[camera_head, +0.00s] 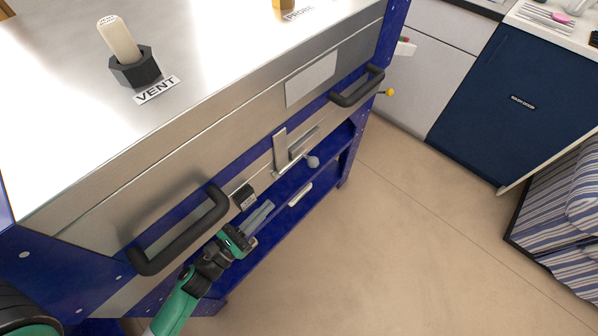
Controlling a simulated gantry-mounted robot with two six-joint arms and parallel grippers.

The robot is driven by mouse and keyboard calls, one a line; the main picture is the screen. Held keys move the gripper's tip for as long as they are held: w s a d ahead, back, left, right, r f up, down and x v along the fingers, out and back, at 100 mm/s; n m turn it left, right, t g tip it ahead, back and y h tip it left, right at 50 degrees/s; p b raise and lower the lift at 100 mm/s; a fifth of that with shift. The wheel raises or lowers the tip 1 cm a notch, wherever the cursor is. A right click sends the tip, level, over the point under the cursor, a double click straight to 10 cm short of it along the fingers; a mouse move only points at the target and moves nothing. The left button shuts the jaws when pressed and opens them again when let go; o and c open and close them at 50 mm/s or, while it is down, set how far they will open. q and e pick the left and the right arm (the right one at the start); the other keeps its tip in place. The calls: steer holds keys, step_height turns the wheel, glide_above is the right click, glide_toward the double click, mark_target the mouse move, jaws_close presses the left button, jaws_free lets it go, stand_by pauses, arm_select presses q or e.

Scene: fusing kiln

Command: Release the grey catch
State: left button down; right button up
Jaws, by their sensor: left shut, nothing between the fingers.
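The grey catch (281,153) is on the kiln's front face, between the two black handles. It shows as an upright metal strip with a bar beside it and a rounded grey knob (313,162) low on its right. My left gripper (267,207) is shut and empty. It is in front of the kiln, below and to the left of the catch, and appears apart from it. My right gripper is not in view.
Black handles stick out at the left (182,236) and right (358,88) of the kiln front. A small dark block (244,197) sits beside the left handle. The lid carries a vent plug (120,42). Open floor (400,240) lies to the right.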

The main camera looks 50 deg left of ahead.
arm_select(q)
steer(key=w+a+r, duration=0.1)
steer(key=w+r, duration=0.1)
steer(key=w, duration=1.1)
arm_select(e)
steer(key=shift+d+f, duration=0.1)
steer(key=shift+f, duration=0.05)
